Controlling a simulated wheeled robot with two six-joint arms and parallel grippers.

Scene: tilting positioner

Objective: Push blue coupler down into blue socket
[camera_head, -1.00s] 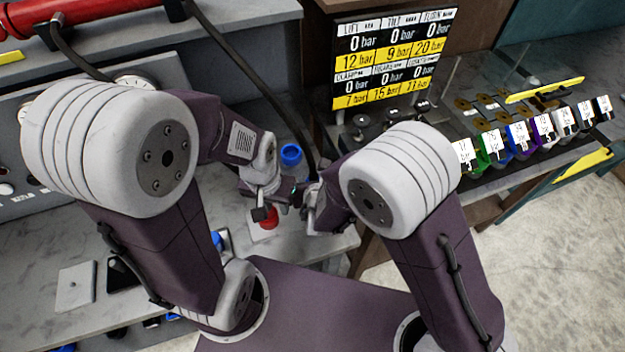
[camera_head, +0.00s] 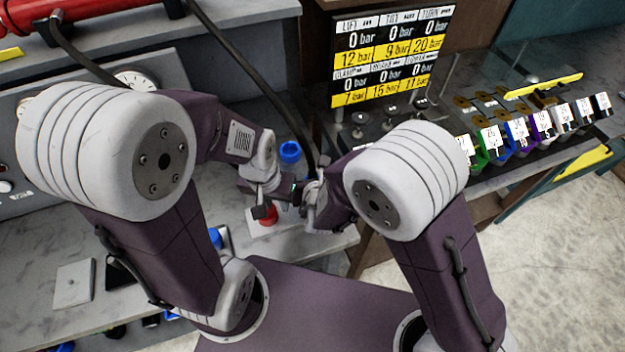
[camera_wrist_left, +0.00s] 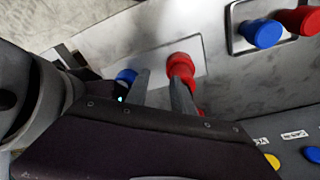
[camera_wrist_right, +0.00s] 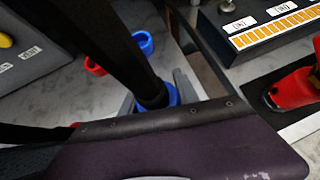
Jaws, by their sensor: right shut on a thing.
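My right gripper (camera_wrist_right: 156,97) is shut on the blue coupler (camera_wrist_right: 171,94), which sits at the end of a black hose in the right wrist view. My left gripper (camera_wrist_left: 161,92) has its fingers apart with bare plate showing between them. A red fitting (camera_wrist_left: 182,66) stands on the pale plate (camera_wrist_left: 150,58) behind one left finger. A blue piece (camera_wrist_left: 127,76) shows beside the other finger; I cannot tell whether it is the coupler or the blue socket. In the head view the left gripper (camera_head: 264,208) and right gripper (camera_head: 312,198) are close together. Coupler seating is hidden.
A tray (camera_wrist_left: 236,42) holds a blue coupler (camera_wrist_left: 262,33) and a red one (camera_wrist_left: 300,20). A blue-rimmed part (camera_head: 290,152) stands behind the grippers. A pressure board (camera_head: 392,60) and a row of tagged coloured parts (camera_head: 518,132) are at the right.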

